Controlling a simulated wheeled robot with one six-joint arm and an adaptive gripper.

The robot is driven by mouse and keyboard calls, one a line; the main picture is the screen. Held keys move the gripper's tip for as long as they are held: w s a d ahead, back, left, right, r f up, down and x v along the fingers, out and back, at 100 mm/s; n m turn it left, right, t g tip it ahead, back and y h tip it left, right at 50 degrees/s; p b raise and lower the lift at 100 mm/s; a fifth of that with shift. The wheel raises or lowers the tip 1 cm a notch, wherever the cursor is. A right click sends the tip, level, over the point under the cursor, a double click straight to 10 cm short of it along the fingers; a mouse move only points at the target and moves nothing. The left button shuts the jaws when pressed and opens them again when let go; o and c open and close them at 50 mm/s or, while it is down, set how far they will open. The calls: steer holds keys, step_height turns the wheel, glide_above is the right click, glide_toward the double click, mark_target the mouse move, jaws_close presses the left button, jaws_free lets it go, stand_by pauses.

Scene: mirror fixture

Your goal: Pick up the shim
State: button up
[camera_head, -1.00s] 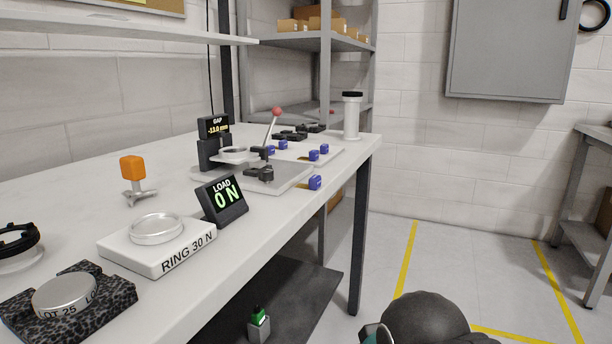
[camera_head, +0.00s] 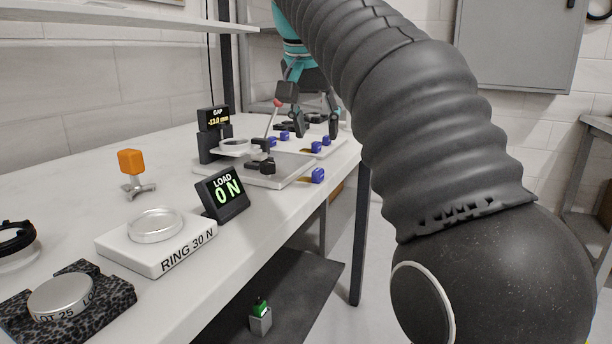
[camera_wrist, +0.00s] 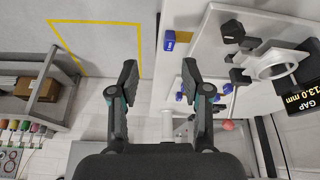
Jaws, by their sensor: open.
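I cannot tell for sure which piece is the shim. Several small blue blocks, some with a brass-coloured part beside them, are at the fixture; one blue block (camera_head: 317,175) is at the front edge of the bench. In the wrist view one blue block (camera_wrist: 169,40) is up and right of the jaws and another blue block (camera_wrist: 178,82) is by the right finger. My gripper (camera_head: 316,130) is open and empty, pointing down over the far end of the bench. In the wrist view, my gripper (camera_wrist: 158,82) has the bench edge between its fingers.
A load display (camera_head: 224,194) reads 0 N. A ring block (camera_head: 180,262), a leopard-patterned block (camera_head: 108,294) and an orange-topped piece (camera_head: 132,162) stand nearer.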

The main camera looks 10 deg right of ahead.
mark_target(318, 170)
steer(key=shift+m+h, duration=0.3)
steer(key=shift+m, duration=0.5)
steer(key=w+b+x, duration=0.1)
steer(key=x, duration=0.3)
steer(key=b+x, duration=0.2)
steer(key=x, duration=0.2)
steer(key=w+a+b+x, duration=0.1)
steer(key=x, duration=0.3)
steer(key=shift+w+d+r+b, duration=0.1)
steer(key=shift+w+r+b, duration=0.2)
steer(key=shift+w, duration=0.05)
jaws_close()
